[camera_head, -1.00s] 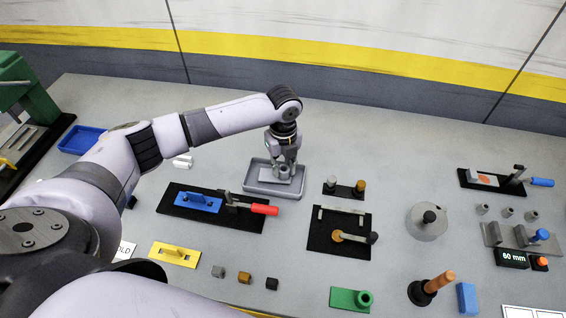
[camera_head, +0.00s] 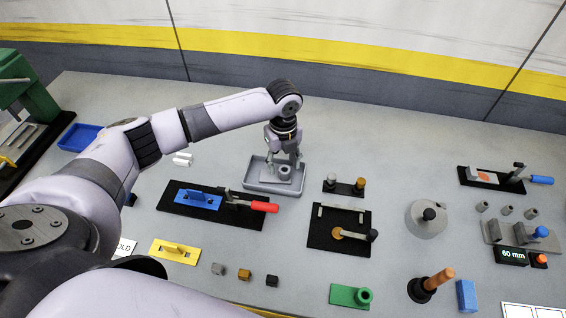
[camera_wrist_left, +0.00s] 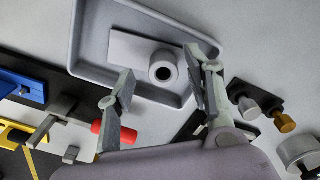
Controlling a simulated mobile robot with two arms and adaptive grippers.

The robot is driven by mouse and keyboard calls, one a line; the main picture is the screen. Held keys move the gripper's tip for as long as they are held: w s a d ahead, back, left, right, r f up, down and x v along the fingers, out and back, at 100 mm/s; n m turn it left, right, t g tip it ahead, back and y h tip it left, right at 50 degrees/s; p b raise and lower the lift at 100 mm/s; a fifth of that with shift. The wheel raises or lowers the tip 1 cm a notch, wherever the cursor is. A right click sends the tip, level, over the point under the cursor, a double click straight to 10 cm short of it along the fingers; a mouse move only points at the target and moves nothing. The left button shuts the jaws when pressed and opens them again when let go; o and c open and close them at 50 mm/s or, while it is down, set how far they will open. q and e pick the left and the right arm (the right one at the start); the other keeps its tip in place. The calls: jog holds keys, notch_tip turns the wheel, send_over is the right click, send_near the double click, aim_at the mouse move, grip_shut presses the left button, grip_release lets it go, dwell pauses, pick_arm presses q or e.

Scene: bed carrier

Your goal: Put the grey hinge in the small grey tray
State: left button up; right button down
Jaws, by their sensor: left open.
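The small grey tray (camera_head: 254,187) stands near the back middle of the bench. The grey hinge, a flat plate with a round barrel, lies inside the tray; its plate shows in the left wrist view (camera_wrist_left: 133,47), with the barrel (camera_wrist_left: 163,67) at its right end. My left gripper (camera_head: 284,166) is above the tray, its fingers pointing down and spread apart. In the left wrist view the open fingers (camera_wrist_left: 160,95) stand either side of the barrel's line, with nothing between them. My right gripper is not in view.
A black fixture with a blue block (camera_head: 198,200) and a red-handled clamp (camera_head: 264,207) stands in front of the tray. A black base with two knobs (camera_head: 345,187) is to its right. A blue tray (camera_head: 80,138) lies far left. Bench behind the tray is clear.

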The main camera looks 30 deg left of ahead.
pick_arm(q)
notch_tip(320, 180, up, 11)
dwell(0.3)
dwell(0.5)
